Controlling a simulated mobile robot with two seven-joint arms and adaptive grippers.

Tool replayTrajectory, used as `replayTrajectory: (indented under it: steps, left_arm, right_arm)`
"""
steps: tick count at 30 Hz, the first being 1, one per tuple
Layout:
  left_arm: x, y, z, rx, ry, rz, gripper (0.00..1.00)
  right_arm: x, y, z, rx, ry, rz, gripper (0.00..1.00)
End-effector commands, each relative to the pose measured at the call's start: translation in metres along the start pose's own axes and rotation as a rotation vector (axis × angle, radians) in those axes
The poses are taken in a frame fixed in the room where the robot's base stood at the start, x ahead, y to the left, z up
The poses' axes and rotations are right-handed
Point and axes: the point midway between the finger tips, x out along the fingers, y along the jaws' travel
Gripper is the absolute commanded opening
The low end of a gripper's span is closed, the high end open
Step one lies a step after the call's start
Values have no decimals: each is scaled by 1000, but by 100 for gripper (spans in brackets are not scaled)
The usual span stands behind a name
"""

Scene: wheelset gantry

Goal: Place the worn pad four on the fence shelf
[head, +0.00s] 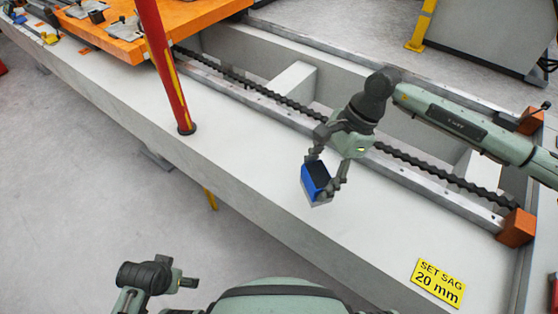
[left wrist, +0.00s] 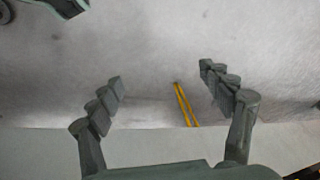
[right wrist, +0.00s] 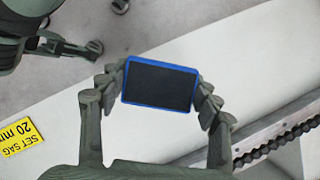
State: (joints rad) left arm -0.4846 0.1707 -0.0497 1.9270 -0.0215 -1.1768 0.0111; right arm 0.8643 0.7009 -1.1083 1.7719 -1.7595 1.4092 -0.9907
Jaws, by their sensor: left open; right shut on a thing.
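A pad with a blue rim, a dark face and a grey underside (head: 315,180) is held by my right gripper (head: 325,182) above the light grey beam top. In the right wrist view the pad (right wrist: 160,86) sits between both fingers, its dark face toward the camera. No number can be read on it. My left gripper (left wrist: 165,90) is open and empty in the left wrist view, over the grey floor and the beam's edge. I cannot identify the fence shelf in these views.
A long light grey beam (head: 240,185) carries a chain (head: 400,155) in a rail. A red post (head: 168,70) stands on it beside an orange platform (head: 140,25) with small parts. A yellow "SET SAG 20 mm" sign (head: 438,284) lies at the right. An orange block (head: 515,228) sits near the rail's end.

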Motion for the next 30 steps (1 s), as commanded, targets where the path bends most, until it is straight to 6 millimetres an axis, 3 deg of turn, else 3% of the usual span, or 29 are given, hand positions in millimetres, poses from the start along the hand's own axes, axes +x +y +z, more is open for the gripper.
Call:
replayTrajectory:
  steps: [3, 9, 17, 22, 30]
  left_arm:
    - [-1, -1, 4, 0, -7, -2, 79]
    - [-5, -2, 3, 0, -7, -5, 79]
    - [-7, -4, 0, 0, -1, -8, 79]
    - [-10, -4, -2, 0, 6, -7, 79]
    - [9, 0, 10, 1, -13, 4, 79]
  right_arm:
    - [-3, -11, 27, 246, -3, -110, 21]
    - [-11, -25, 63, 605, -2, -261, 21]
    - [-19, -33, 85, 856, 2, -360, 21]
    - [-18, -34, 65, 895, 7, -371, 21]
    - [-8, -35, -6, 895, 8, -370, 21]
